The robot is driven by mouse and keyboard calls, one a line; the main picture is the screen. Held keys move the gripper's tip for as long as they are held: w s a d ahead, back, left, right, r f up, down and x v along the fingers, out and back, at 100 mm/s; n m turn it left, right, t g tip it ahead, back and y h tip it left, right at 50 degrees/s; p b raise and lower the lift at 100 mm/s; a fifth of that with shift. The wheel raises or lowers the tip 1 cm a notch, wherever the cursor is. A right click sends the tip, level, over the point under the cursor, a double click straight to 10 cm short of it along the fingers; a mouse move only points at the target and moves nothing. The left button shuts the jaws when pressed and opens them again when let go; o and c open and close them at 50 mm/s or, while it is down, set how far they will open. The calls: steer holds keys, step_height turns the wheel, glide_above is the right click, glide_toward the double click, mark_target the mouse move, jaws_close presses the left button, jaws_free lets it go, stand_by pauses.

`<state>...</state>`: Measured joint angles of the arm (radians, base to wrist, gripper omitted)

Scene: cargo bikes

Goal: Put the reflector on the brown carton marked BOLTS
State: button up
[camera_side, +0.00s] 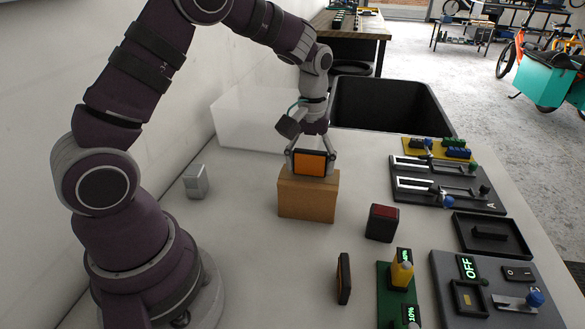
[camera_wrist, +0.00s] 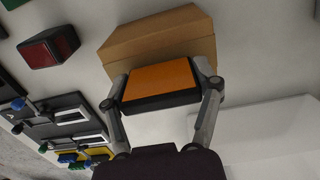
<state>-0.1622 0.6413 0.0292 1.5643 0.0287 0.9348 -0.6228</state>
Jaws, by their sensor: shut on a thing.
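The orange reflector (camera_side: 310,162) has a dark housing and stands upright between the fingers of my gripper (camera_side: 311,158). The gripper is shut on its two sides. The brown carton (camera_side: 307,199) is on the table directly below; the reflector is at its top face, and I cannot tell whether they touch. In the wrist view, the reflector (camera_wrist: 160,82) lies between both fingers of the gripper (camera_wrist: 162,90), with the carton (camera_wrist: 160,40) behind it. No BOLTS mark is readable on the carton faces I see.
A small grey block (camera_side: 196,181) is at left. Panels with sliders and switches (camera_side: 447,184) line the right. A black bin (camera_side: 390,100) stands behind.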

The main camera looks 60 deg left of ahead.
mark_target(310, 152)
steer(key=shift+f, duration=0.15)
steer(key=o, duration=0.9)
steer(key=shift+o, duration=0.2)
step_height(310, 152, up, 12)
steer(key=shift+s+d+r, duration=0.1)
steer(key=shift+s+r, duration=0.05)
steer(key=shift+r, duration=0.2)
steer(key=s+d+m+t, duration=0.2)
steer(key=s+m, duration=0.2)
steer(key=s, duration=0.2)
steer(key=s+d+m+t, duration=0.3)
steer(key=s+m, duration=0.2)
steer(key=s, duration=0.1)
steer(key=shift+s+f+t, duration=0.2)
steer(key=shift+s+t, duration=0.1)
